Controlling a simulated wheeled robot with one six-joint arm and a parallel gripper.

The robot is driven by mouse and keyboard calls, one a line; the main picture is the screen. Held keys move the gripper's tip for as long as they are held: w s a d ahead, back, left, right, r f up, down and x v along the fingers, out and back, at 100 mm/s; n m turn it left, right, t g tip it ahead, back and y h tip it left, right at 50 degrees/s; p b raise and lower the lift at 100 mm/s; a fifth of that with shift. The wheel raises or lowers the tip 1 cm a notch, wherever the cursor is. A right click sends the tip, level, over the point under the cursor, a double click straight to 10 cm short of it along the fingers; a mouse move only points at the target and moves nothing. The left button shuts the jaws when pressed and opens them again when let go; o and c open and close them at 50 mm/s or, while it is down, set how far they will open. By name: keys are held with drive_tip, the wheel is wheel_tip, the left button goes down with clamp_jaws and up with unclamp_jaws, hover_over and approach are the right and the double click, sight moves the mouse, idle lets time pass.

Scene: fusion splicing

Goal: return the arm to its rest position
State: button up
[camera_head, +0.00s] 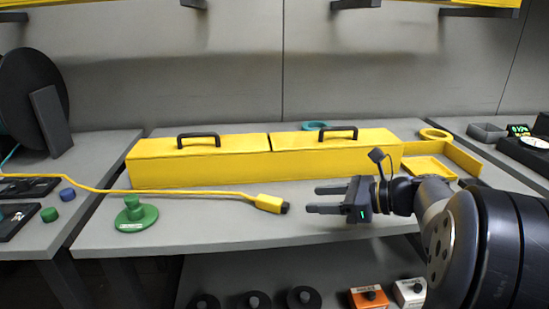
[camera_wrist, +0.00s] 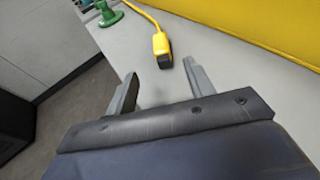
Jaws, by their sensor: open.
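My gripper (camera_head: 328,199) is open and empty above the front part of the grey table, pointing left in the head view. Its two fingers also show apart in the wrist view (camera_wrist: 160,88), with nothing between them. A yellow cable connector (camera_head: 268,203) with a dark tip lies on the table a little left of the fingertips. In the wrist view the connector (camera_wrist: 160,45) is ahead of the fingers and apart from them. The arm reaches in from the lower right of the head view.
A long yellow box (camera_head: 200,165) with two black handles stands behind my gripper. A green fixture (camera_head: 136,215) stands at the left, near the yellow cable (camera_head: 180,191). A yellow tray (camera_head: 428,168) lies at the right. Orange and white boxes (camera_head: 369,298) sit below the table.

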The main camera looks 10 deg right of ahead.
sight(279, 201)
drive_tip(key=shift+a, duration=0.1)
drive_tip(key=b+x, duration=0.3)
drive_tip(key=x, duration=0.7)
drive_tip(key=shift+f+b, duration=0.2)
drive_tip(key=shift+b, duration=0.2)
drive_tip(key=shift+w+a+r+p, duration=0.15)
drive_tip(key=shift+r+p, duration=0.1)
drive_tip(key=shift+r, duration=0.15)
drive_tip(key=shift+w+a+r+p, duration=0.1)
drive_tip(key=shift+a+r+p, duration=0.1)
drive_tip(key=shift+r, duration=0.25)
drive_tip(key=shift+d+r, duration=0.1)
drive_tip(key=shift+r, duration=0.25)
